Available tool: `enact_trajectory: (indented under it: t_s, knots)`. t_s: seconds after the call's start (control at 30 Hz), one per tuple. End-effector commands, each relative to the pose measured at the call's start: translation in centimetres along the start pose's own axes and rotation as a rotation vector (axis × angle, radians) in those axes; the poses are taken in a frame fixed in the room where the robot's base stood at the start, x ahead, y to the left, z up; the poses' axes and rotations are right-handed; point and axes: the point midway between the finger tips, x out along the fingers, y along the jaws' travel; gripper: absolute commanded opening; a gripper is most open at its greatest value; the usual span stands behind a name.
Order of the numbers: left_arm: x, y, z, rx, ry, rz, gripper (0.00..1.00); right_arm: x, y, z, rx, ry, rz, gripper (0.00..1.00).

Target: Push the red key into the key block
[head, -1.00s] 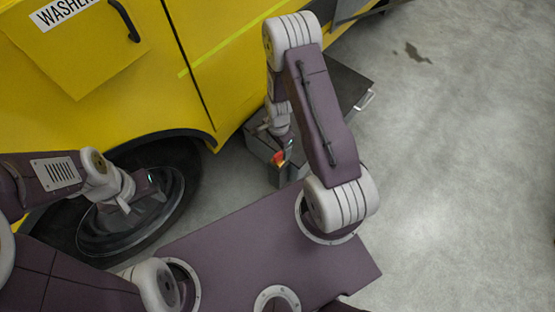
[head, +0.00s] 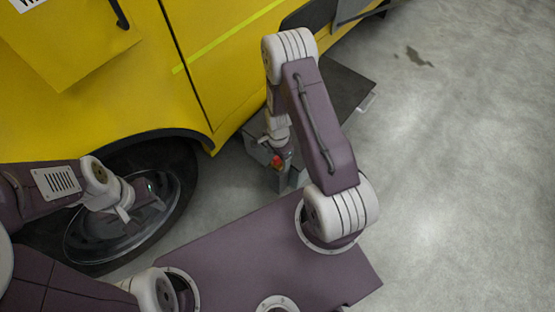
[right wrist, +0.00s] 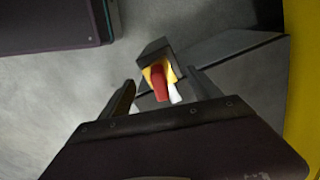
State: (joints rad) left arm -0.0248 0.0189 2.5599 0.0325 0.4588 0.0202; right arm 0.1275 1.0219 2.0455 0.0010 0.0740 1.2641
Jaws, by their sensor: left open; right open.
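The red key (right wrist: 160,83) shows in the right wrist view with yellow and white pieces around it. It lies against a dark grey block (right wrist: 153,50), which looks like the key block. My right gripper (right wrist: 163,88) is open, with one finger on each side of the key; I cannot tell whether they touch it. In the head view the red key (head: 276,160) is a small red spot, partly covered by my right gripper (head: 283,158). My left gripper (head: 155,192) is open and empty, in front of the truck wheel, far from the key.
A yellow truck (head: 210,60) with a dark wheel (head: 105,245) stands along the left and back. A dark grey case or bench (head: 345,92) with a light handle stands behind my right arm. Grey floor (head: 460,180) is open on the right.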

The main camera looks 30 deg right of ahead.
Motion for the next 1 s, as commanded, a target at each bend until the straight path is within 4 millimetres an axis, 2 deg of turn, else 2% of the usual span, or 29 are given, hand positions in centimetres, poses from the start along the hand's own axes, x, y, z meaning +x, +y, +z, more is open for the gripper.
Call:
enact_trajectory:
  t_s: [0.07, 0.1, 0.3, 0.33, 0.37, 0.6, 1.0]
  knots:
    - [0.0, 0.0, 0.0, 0.000, 0.000, 0.000, 0.41, 0.0, 0.0, 0.0, 0.000, 0.000, 0.000, 0.73]
    - [0.0, 0.0, 0.0, 0.000, 0.000, 0.000, 0.41, 0.0, 0.0, 0.0, 0.000, 0.000, 0.000, 0.67]
    - [0.1, 0.0, 0.0, 0.000, 0.000, 0.000, 0.41, 0.0, 0.0, 0.0, 0.000, 0.000, 0.000, 0.12]
    - [0.1, 0.0, 0.0, 0.000, 0.000, 0.000, 0.41, 0.0, 0.0, 0.0, 0.000, 0.000, 0.000, 0.03]
    - [0.1, 0.0, 0.0, 0.000, 0.000, 0.000, 0.41, 0.0, 0.0, 0.0, 0.000, 0.000, 0.000, 0.00]
    - [-0.1, 0.0, 0.0, 0.000, 0.000, 0.000, 0.41, -0.2, 0.0, 0.0, 0.000, 0.000, 0.000, 0.00]
    - [-2.0, 0.0, -0.2, 0.000, 0.000, 0.000, 0.41, -2.2, 0.0, 0.0, 0.000, 0.000, 0.000, 0.00]
